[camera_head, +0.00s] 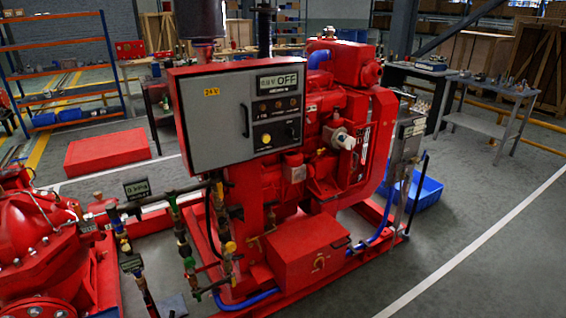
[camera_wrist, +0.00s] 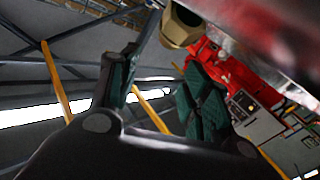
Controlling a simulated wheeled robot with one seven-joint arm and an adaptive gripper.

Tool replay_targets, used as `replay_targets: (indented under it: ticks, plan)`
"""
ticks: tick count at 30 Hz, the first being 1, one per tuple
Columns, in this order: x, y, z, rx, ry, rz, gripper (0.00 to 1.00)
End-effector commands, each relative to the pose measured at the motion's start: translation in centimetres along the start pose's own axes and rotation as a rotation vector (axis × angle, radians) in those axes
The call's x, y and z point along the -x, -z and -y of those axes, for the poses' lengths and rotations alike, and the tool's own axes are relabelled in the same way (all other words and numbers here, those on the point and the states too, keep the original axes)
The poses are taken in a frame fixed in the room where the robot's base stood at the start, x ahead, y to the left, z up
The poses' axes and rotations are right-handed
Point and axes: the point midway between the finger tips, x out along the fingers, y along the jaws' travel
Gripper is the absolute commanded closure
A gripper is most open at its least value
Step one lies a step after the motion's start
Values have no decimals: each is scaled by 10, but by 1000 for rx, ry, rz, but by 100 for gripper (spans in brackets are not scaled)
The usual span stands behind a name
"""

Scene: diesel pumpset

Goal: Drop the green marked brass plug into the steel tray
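My gripper (camera_wrist: 160,68) shows in the wrist view with its two dark, green-padded fingers spread apart and nothing between them. A brass-coloured faceted fitting (camera_wrist: 179,27) with a dark opening shows beyond the fingertips, apart from them; I cannot tell whether it is the plug. In the head view, a pipe run with small brass, green, yellow and blue fittings (camera_head: 186,248) stands in front of the red pumpset (camera_head: 330,130). I cannot pick out a green marked brass plug among them. I cannot make out a steel tray for certain. My gripper is outside the head view.
A grey control panel (camera_head: 232,115) reading OFF is mounted on the pumpset. A red box (camera_head: 306,252) sits low at its front. A blue bin (camera_head: 419,190) lies on the floor behind right. A grey workbench (camera_head: 492,88) holds small parts. The right foreground floor is clear.

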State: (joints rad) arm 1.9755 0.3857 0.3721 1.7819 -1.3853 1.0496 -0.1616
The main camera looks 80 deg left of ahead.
Motion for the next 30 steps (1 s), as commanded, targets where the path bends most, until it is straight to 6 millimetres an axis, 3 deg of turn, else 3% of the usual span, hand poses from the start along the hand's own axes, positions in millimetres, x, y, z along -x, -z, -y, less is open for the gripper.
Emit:
replay_targets:
  ticks: [9,14,30]
  plan:
    - [1,-1,0,-1,0,1,47]
    - [10,-1,-1,0,-1,2,47]
    - [100,0,0,-1,-1,0,47]
